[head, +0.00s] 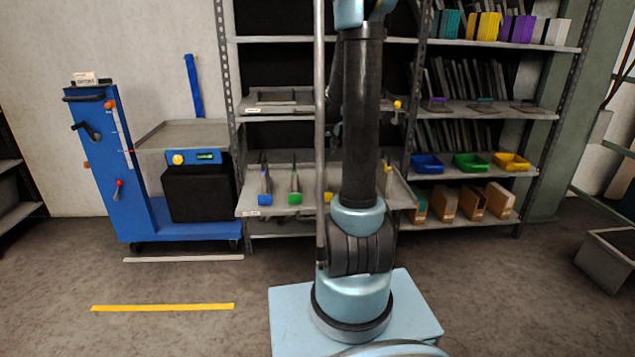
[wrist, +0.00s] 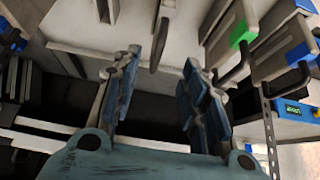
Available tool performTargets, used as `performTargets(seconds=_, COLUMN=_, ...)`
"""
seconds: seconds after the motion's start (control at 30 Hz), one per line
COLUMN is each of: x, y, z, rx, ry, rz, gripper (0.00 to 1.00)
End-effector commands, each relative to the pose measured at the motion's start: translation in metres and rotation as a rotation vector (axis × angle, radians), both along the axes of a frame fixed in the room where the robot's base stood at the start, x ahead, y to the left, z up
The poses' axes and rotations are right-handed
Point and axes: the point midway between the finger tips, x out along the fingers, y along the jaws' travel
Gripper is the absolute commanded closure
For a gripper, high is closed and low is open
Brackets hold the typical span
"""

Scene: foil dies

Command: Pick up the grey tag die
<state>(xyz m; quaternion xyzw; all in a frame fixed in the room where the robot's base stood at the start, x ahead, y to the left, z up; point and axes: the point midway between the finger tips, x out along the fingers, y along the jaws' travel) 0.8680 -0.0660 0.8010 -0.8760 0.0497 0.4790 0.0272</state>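I cannot make out a grey tag in either view; part of the row of dies in the head view is hidden behind my arm. The blue-tag die (head: 265,185) and green-tag die (head: 294,185) stand on the pull-out shelf (head: 275,211), left of my arm. In the wrist view my gripper (wrist: 160,66) is open, its fingers wide apart with nothing between the pads. A narrow grey upright part (wrist: 160,28) lies beyond the fingertips, roughly centred; its tag is not visible. The green tag (wrist: 241,33) and blue tag (wrist: 298,77) are right of the fingers.
A yellow tag (head: 328,197) shows beside my arm. Blue, green and yellow bins (head: 470,163) sit on the rack at right. A blue lift cart (head: 105,170) stands at left. The floor in front of the cart is clear around a yellow stripe (head: 163,307).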

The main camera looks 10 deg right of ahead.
Motion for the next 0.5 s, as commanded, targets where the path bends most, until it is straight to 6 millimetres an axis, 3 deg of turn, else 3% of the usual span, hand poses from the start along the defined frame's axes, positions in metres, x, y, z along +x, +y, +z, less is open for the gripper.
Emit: performTargets(seconds=0.5, x=0.032, y=-0.004, z=-0.051, rx=0.000, ry=0.000, rz=0.000, gripper=0.60)
